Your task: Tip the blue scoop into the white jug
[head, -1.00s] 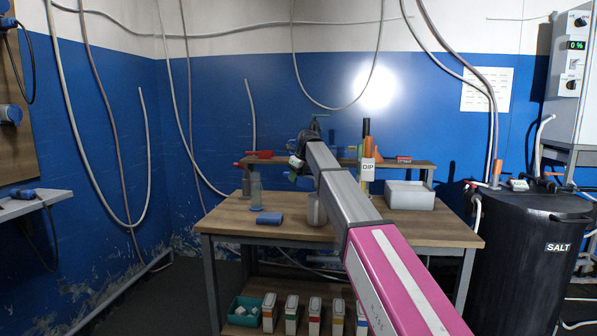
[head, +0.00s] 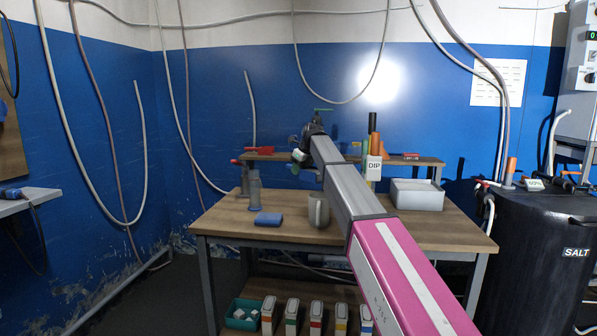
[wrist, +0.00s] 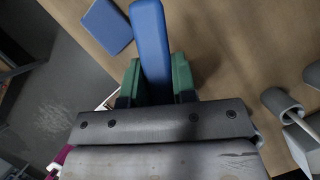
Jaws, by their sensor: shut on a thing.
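My gripper (wrist: 156,85), with green fingers, is shut on a long blue bar, which looks like the handle of the blue scoop (wrist: 150,40). The scoop's bowl and any contents are not clear in either view. In the head view my gripper (head: 300,157) is small and dark, held above the back of the table.
A blue block (head: 267,219) lies on the wooden table (head: 225,222), left of the jug. A raised shelf (head: 430,160) runs along the back. A white bin (head: 417,195) stands at the right. The front left tabletop is clear.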

